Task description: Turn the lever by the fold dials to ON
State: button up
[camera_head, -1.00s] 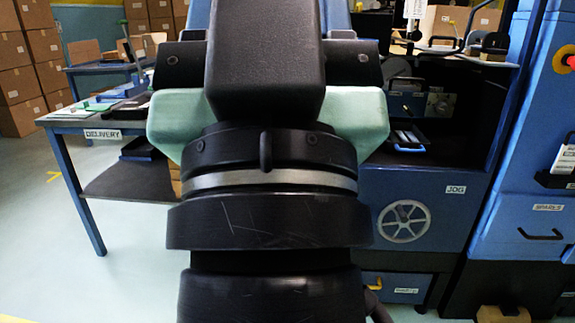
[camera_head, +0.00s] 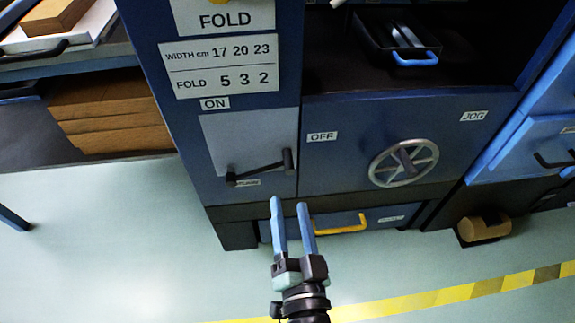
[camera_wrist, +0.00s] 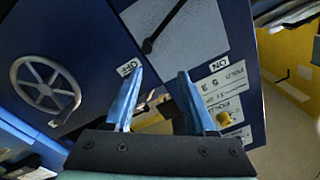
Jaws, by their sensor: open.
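The lever (camera_head: 260,170) is a black bar on a pale plate of the blue machine, below the fold labels. Its pivot end is at the lower left; its handle end points right, towards the OFF label (camera_head: 323,137). The ON label (camera_head: 215,103) is above the plate. In the wrist view the lever (camera_wrist: 162,28) shows at the top, partly cut off, its handle end near the OFF label (camera_wrist: 130,67). My gripper (camera_head: 289,204) is open and empty, its blue fingers below the lever in the head view. In the wrist view my gripper (camera_wrist: 160,78) appears apart from the lever.
A spoked handwheel (camera_head: 404,163) is right of the lever. A drawer with a yellow handle (camera_head: 340,223) is low on the machine, behind my fingers. A tray with a blue handle (camera_head: 400,40) sits in the recess above. A brown roll (camera_head: 484,227) lies lower right. The front floor is clear.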

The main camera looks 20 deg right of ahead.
aim_at(290, 169)
jog(key=x, duration=0.3)
jog(key=f+b+x, duration=0.1)
jog(key=x, duration=0.3)
jog(key=d+f+x, duration=0.1)
jog(key=x, duration=0.3)
jog(key=shift+w+d+f, duration=0.15)
jog(key=shift+f, duration=0.05)
grip_shut()
jog(key=shift+d+f, duration=0.1)
dwell(1.3)
